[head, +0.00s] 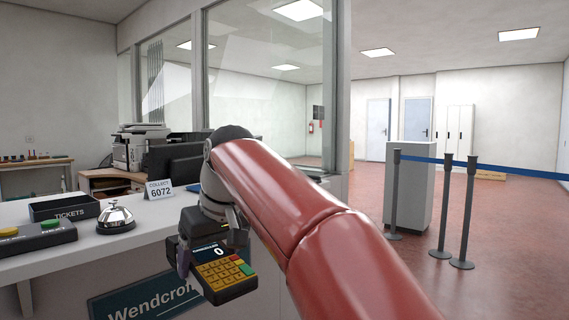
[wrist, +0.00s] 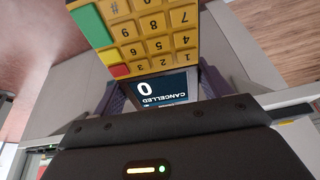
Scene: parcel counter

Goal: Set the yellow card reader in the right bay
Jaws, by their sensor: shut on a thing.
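The yellow card reader (head: 226,273) has a dark screen, a yellow keypad and red and green keys. My gripper (head: 205,238) is shut on it and holds it in the air at the counter's front side, tilted. In the wrist view the reader (wrist: 140,35) shows upside down, its screen reading "0 CANCELLED", between the fingers of my gripper (wrist: 163,92). I cannot make out a right bay in either view.
On the white counter (head: 60,190) stand a button box (head: 35,238), a "TICKETS" tray (head: 64,208), a bell (head: 116,218) and a "COLLECT 6072" sign (head: 159,189). A glass screen (head: 265,90) rises behind. Barrier posts (head: 468,215) stand at the right on open floor.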

